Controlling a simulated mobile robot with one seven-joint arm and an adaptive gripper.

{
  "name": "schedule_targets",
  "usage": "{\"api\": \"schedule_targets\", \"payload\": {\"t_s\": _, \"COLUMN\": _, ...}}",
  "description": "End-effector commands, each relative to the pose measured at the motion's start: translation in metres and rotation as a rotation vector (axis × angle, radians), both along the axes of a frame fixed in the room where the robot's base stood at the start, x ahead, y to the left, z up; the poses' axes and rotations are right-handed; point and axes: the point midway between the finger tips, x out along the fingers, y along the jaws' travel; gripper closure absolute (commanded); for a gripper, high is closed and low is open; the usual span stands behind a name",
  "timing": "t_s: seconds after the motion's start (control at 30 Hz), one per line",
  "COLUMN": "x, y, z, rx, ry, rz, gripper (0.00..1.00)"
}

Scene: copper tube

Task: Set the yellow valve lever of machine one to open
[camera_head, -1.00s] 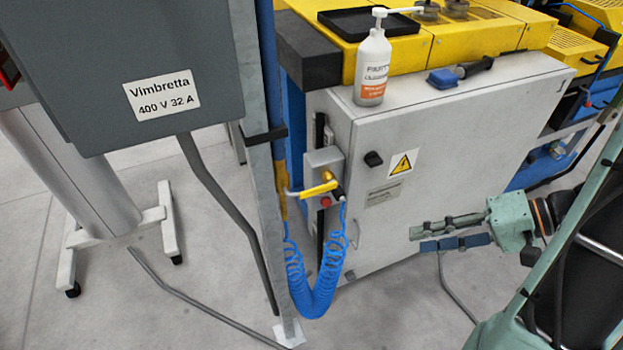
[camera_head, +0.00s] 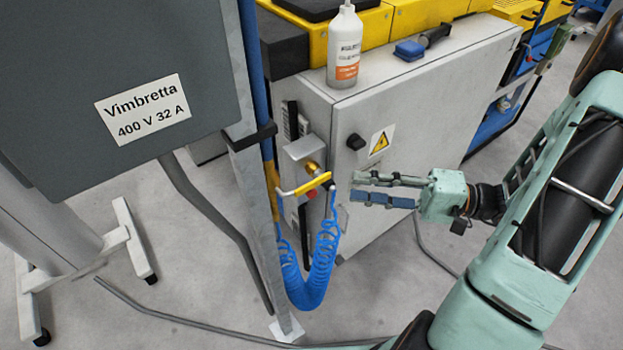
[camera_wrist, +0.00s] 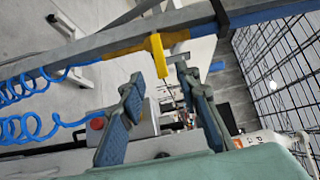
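A small gap shows between fingertips and lever. In the wrist view the lever (camera_wrist: 160,55) appears ahead, between the open fingertips (camera_wrist: 160,78). A red button (camera_head: 311,194) is close to the lever and also shows in the wrist view (camera_wrist: 97,123).
A blue coiled hose (camera_head: 318,265) hangs below the lever. A grey post (camera_head: 258,200) with a yellow pipe stands just left of it. A dark grey electrical box (camera_head: 60,70) fills the upper left. A white bottle (camera_head: 344,50) stands on the cabinet (camera_head: 440,90).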

Motion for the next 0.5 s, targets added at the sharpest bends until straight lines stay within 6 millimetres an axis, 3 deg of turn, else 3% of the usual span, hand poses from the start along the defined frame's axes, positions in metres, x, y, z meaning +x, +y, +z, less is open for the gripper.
{"api": "schedule_targets", "payload": {"t_s": 0.3, "x": 0.010, "y": 0.059, "z": 0.002, "rx": -0.001, "ry": 0.001, "rz": 0.005, "gripper": 0.70}}
{"api": "schedule_targets", "payload": {"t_s": 0.5, "x": 0.016, "y": 0.087, "z": 0.001, "rx": -0.001, "ry": 0.001, "rz": 0.004, "gripper": 0.70}}
